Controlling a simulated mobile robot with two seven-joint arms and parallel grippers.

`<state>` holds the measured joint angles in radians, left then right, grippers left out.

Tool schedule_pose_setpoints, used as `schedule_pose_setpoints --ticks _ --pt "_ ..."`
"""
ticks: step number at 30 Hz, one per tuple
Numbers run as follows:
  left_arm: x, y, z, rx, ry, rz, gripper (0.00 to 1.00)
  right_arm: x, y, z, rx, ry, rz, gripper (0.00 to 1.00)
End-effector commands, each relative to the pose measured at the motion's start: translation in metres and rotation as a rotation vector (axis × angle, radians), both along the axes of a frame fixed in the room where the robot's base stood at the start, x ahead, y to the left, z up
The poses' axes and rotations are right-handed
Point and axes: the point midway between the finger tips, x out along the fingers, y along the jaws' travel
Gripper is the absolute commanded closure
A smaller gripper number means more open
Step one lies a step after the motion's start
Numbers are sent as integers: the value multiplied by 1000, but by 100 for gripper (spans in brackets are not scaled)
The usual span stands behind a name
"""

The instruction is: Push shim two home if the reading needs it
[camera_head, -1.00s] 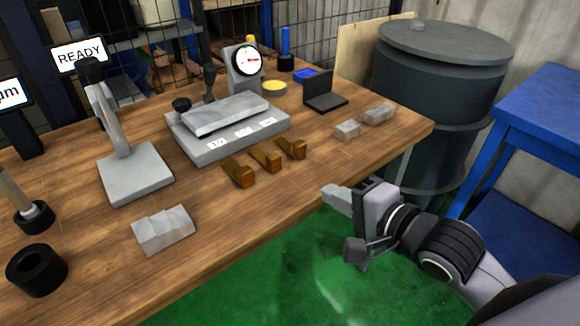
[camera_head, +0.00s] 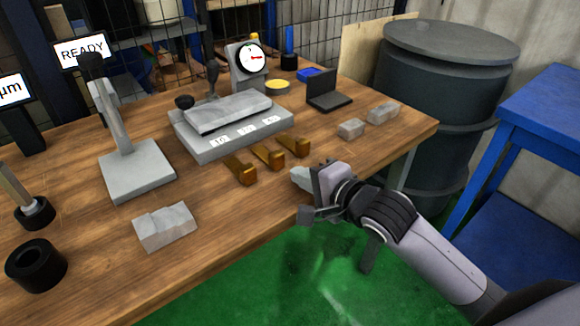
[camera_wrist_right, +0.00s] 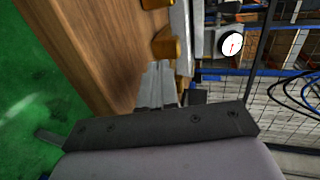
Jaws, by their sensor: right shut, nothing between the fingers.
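Three brass shims, left (camera_head: 240,168), middle (camera_head: 268,157) and right (camera_head: 296,146), stick out in a row from the front of a grey fixture (camera_head: 222,145) with white labels. Two brass ends show in the right wrist view, one nearer (camera_wrist_right: 165,43) and one at the top edge (camera_wrist_right: 154,4). My right gripper (camera_head: 302,178) is shut and empty at the table's front edge, just in front of the right shim and apart from it. Its fingers also show in the right wrist view (camera_wrist_right: 158,84). A dial gauge (camera_head: 252,57) stands behind the fixture; its numbers are too small to read. My left gripper is out of view.
Grey blocks (camera_head: 351,129) (camera_head: 383,113) lie right of the shims, near a small black stand (camera_head: 329,103). A notched grey block (camera_head: 165,227) and a grey stand (camera_head: 135,172) are at left. A screen reads READY (camera_head: 82,51). A dark drum (camera_head: 430,100) stands beyond the table's right end.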

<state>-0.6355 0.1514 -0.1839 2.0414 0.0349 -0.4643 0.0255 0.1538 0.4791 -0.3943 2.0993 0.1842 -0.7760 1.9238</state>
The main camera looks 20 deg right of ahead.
Motion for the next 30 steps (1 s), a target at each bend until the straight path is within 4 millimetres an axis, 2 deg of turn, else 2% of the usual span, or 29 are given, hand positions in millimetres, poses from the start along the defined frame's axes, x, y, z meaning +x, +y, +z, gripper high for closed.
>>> schedule_pose_setpoints --ticks 3,10,25,30 --pt "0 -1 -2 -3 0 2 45 15 5 0 -1 -3 1 100" --pt "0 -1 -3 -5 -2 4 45 34 12 0 -2 -1 1 100" --pt "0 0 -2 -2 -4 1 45 39 14 0 0 1 1 100" --pt "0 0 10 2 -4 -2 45 45 17 4 4 3 -1 100"
